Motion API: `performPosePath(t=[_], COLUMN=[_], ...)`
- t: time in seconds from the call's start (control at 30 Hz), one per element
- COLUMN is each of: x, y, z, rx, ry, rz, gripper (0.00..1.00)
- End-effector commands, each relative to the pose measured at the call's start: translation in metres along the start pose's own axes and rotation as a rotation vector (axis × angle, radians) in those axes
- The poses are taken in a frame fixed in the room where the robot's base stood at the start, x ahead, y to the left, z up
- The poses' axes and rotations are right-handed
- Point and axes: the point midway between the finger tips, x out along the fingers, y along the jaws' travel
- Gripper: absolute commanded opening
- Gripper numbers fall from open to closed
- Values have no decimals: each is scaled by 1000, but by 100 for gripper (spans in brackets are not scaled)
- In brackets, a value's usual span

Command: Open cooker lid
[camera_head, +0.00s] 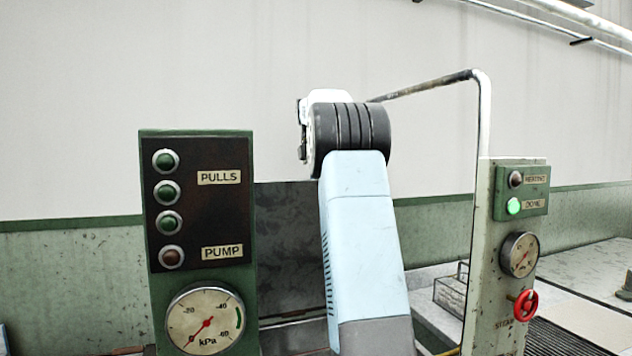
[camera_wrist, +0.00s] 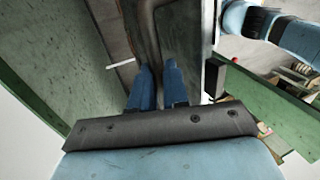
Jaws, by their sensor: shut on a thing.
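My gripper (camera_wrist: 158,70) shows in the wrist view, its two blue fingers close together on a grey-brown bent bar (camera_wrist: 146,22), which looks like the lid's handle. Dark grey metal, likely the cooker lid (camera_wrist: 184,50), lies beside and behind the bar. In the head view a dark grey upright plate (camera_head: 284,235) stands behind my arm; it may be the same lid, tilted up, but I cannot tell for sure. The fingers and the bar are hidden there by my arm. The cooker's inside is not visible.
A green panel with PULLS and PUMP buttons (camera_head: 198,200) and a pressure gauge (camera_head: 205,321) stands left of my arm. At right are a control post with a lit green DONE lamp (camera_head: 513,206), a red steam valve (camera_head: 526,303) and a tall bent pipe (camera_head: 484,115).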

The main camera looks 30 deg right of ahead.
Motion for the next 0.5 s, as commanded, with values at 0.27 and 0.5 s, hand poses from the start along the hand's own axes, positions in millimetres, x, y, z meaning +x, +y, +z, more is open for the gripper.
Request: performPosePath(t=[0.27, 0.5], x=[3, 1], y=[2, 1], z=[0, -1], rx=[0, -2], ry=[-1, 0], rz=[-5, -2], gripper=[24, 40])
